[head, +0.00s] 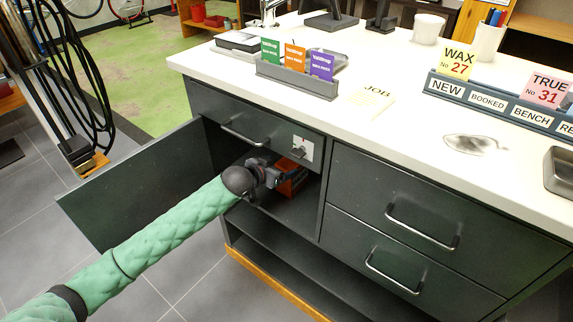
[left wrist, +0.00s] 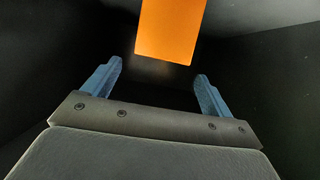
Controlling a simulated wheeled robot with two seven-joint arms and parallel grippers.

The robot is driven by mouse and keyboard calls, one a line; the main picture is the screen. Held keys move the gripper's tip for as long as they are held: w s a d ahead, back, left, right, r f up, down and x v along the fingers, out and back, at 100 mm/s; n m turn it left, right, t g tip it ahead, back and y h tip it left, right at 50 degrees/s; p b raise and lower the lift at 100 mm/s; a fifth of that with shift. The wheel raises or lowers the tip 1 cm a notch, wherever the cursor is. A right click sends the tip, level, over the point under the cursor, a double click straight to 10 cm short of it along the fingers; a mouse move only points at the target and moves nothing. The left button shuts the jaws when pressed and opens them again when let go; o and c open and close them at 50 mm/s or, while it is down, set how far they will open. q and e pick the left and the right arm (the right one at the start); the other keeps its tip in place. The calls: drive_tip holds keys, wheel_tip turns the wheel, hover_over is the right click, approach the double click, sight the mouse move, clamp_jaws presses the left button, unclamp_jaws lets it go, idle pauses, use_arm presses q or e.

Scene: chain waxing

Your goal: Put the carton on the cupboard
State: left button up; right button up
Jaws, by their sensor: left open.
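An orange carton (head: 293,181) stands inside the open cupboard (head: 306,217) under the counter, partly hidden behind my left gripper (head: 270,176). In the left wrist view the carton (left wrist: 170,32) shows as a plain orange face beyond the fingertips, at the top of the picture. My left gripper (left wrist: 158,80) is open, its two blue fingers apart with nothing between them. It reaches into the cupboard with a gap to the carton. The cupboard door (head: 140,185) is swung open to the left. My right gripper is not in view.
Two closed drawers (head: 400,205) are right of the cupboard. The white countertop (head: 390,120) above holds a card rack (head: 295,82), a JOB note (head: 372,100) and a label rail (head: 495,98). An open shelf (head: 290,258) runs below. The cupboard walls are close around my gripper.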

use_arm(q)
drive_tip(key=v, duration=0.5)
drive_tip(key=shift+s+a+r, duration=0.1)
drive_tip(key=shift+s+a, duration=0.05)
drive_tip(key=shift+s, duration=0.05)
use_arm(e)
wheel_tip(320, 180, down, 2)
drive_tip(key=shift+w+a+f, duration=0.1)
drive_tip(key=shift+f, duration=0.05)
use_arm(q)
drive_tip(key=s+d+f+n+g+y, duration=0.1)
drive_tip(key=s+d+f, duration=0.1)
drive_tip(key=s+f, duration=0.6)
drive_tip(key=s+d+f+n+g+y, duration=0.1)
drive_tip(key=s+d+f+g, duration=0.15)
drive_tip(key=s+f, duration=0.55)
drive_tip(key=s+a+f+n+g+y, duration=0.1)
drive_tip(key=s+f, duration=0.3)
drive_tip(key=s, duration=0.8)
drive_tip(key=s+a+f+n+g+y, duration=0.1)
drive_tip(key=s+f, duration=0.3)
drive_tip(key=s, duration=0.8)
drive_tip(key=shift+s+a+g, duration=0.2)
drive_tip(key=shift+a+g, duration=0.35)
drive_tip(key=shift+a, duration=0.3)
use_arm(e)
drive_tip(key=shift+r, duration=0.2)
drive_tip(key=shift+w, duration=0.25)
